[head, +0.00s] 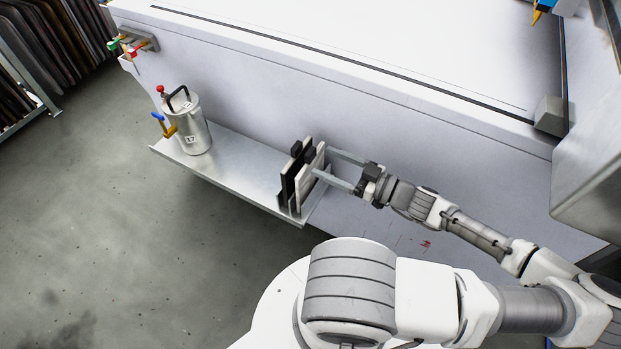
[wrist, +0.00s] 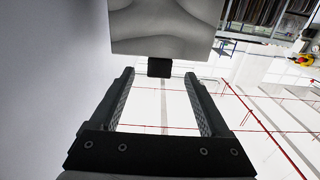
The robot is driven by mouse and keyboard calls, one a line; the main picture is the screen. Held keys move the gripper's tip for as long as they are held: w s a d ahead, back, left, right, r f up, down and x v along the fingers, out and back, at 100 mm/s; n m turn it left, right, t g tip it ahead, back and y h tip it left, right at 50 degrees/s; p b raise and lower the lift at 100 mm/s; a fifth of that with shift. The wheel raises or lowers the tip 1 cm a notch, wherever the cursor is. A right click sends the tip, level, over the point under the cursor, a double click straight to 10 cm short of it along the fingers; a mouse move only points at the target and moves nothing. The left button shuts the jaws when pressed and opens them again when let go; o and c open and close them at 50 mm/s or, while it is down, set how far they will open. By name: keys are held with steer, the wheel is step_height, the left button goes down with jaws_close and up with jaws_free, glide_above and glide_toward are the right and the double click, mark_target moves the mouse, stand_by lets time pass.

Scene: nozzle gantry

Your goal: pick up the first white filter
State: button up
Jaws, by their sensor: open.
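The white filter (head: 311,182) stands upright at the right end of a metal shelf, on the side nearest my gripper. A black filter (head: 289,182) stands just left of it. My gripper (head: 322,162) is open and reaches in from the right, its fingertips close to the white filter's upper part. In the wrist view, a pale grey panel with a wavy face (wrist: 166,28) and a dark tab (wrist: 160,68) appears beyond the fingertips. The tab lines up with the gap between the fingers (wrist: 159,76). Whether the fingers touch anything cannot be told.
The shelf (head: 235,165) runs along the white gantry wall (head: 400,140). A metal canister marked 17 (head: 192,130) stands at its left part, leaving bare shelf between. Coloured valves (head: 130,46) are on the wall at upper left. Open floor (head: 130,230) lies in front.

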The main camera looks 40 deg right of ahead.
steer(key=shift+x, duration=1.25)
jaws_close()
